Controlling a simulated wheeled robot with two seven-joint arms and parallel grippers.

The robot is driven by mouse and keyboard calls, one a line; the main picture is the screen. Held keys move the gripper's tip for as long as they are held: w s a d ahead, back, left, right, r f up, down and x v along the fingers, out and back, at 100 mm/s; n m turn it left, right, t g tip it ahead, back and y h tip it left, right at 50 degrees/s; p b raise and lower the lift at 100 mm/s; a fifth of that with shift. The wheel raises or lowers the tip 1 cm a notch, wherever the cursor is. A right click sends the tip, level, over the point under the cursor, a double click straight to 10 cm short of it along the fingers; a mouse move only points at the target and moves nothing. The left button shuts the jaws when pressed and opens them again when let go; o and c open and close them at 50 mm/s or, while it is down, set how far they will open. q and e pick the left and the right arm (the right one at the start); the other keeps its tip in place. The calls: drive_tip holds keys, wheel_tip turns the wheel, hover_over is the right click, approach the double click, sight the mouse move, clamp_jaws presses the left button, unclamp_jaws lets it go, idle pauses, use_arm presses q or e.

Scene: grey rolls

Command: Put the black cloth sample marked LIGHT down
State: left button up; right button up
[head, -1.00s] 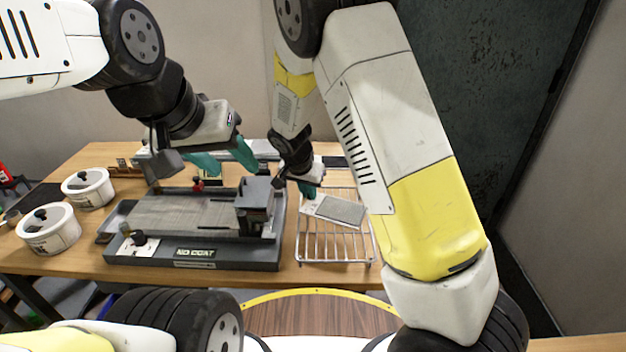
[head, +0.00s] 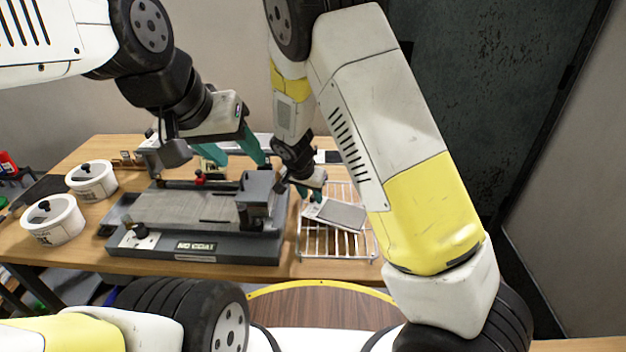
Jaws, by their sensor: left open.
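A flat grey sample with a white end (head: 343,214) is at the wire rack (head: 335,254), right of the coating machine. It looks grey rather than black, and I cannot read LIGHT on it. My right gripper (head: 308,192) is at its white end and appears shut on it. The sample slants slightly; I cannot tell whether its underside touches the rack wires. My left gripper (head: 232,153) is open and empty, its green fingers spread above the back of the machine.
The grey machine labelled NO COAT (head: 195,247) fills the middle of the wooden table (head: 95,245). Two white tubs with black knobs, a front one (head: 55,225) and a rear one (head: 92,183), stand at the left. The rack's front wires are bare. My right arm hides the area beyond the rack.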

drive_tip(key=v, duration=1.1)
drive_tip(key=s+d+r+n+y, duration=0.1)
drive_tip(key=s+d+r+y, duration=0.1)
drive_tip(key=s+d+r, duration=0.3)
drive_tip(key=s+d+r+y, duration=0.1)
drive_tip(key=s+d+r, duration=0.1)
drive_tip(key=d+r, duration=0.5)
drive_tip(key=s+d+r+n+t, duration=0.1)
drive_tip(key=s+d+r+n, duration=0.1)
drive_tip(key=s, duration=0.4)
drive_tip(key=s+d+r+n+t+y, duration=0.1)
drive_tip(key=s+d+r+n, duration=0.1)
drive_tip(key=s+d+r, duration=0.2)
drive_tip(key=s+d, duration=0.1)
drive_tip(key=s, duration=0.2)
drive_tip(key=shift+s+d+r, duration=0.2)
drive_tip(key=shift+s+r, duration=0.05)
drive_tip(key=shift+s, duration=0.1)
